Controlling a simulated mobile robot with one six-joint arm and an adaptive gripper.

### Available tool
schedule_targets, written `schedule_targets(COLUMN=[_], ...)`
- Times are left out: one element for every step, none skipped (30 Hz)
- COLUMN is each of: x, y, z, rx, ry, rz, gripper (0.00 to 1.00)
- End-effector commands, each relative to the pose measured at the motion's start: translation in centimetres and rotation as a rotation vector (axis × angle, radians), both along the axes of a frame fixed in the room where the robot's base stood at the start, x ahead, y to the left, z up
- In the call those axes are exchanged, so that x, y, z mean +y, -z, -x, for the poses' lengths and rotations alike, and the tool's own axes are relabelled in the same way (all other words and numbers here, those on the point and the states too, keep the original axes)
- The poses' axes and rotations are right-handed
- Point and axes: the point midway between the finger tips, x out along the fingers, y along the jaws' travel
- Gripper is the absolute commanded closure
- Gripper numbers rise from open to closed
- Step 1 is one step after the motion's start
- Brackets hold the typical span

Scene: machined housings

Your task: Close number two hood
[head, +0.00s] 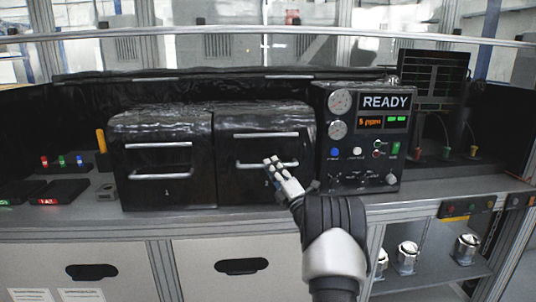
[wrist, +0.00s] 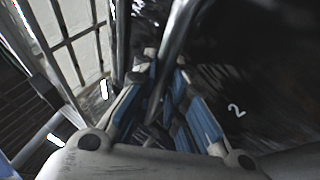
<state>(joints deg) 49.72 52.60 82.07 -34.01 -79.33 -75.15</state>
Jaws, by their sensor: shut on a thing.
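The number two hood (head: 238,182) is the right one of two black boxes on the bench. Its front carries a light upper bar (head: 265,135) and a light lower handle (head: 250,166). In the wrist view a white "2" (wrist: 236,110) shows on its dark face. My gripper (head: 273,163) is at the right part of the lower handle. In the wrist view the handle bar (wrist: 180,42) runs between my gripper's fingers (wrist: 160,108), which are shut on it. The hood front looks nearly upright; I cannot tell whether a gap is left.
A similar black hood (head: 165,160) stands close on the left. A control box (head: 362,140) reading READY stands just right of the number two hood. Small coloured parts (head: 62,161) lie at the far left. The bench's front edge (head: 200,222) runs below my gripper.

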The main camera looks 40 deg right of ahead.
Motion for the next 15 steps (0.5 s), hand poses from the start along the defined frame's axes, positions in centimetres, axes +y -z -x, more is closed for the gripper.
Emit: schedule_targets(x=[0.1, 0.1, 0.1, 0.2, 0.2, 0.2, 0.2, 0.2, 0.2, 0.2, 0.2, 0.2, 0.3, 0.2, 0.2], y=[1.1, 1.4, 1.7, 1.9, 2.0, 2.2, 2.3, 2.4, 2.5, 2.5, 2.5, 2.5, 2.5, 2.5, 2.6], z=[0.0, 0.1, 0.2, 0.3, 0.4, 0.4, 0.5, 0.5, 0.5, 0.5, 0.5, 0.5, 0.5, 0.5, 0.5], rx=[-0.002, -0.009, -0.015, -0.020, -0.025, -0.028, -0.031, -0.032, -0.034, -0.035, -0.036, -0.036, -0.036, -0.036, -0.035], ry=[-0.001, -0.001, -0.001, -0.001, -0.001, 0.000, 0.000, 0.000, 0.000, 0.000, 0.000, 0.000, 0.000, 0.000, 0.000], rz=[0.002, 0.008, 0.013, 0.016, 0.019, 0.023, 0.025, 0.026, 0.028, 0.029, 0.029, 0.029, 0.029, 0.029, 0.029], gripper=[1.00, 1.00, 1.00, 1.00, 1.00, 1.00, 1.00, 1.00, 1.00, 1.00, 1.00, 1.00, 1.00, 1.00, 1.00])
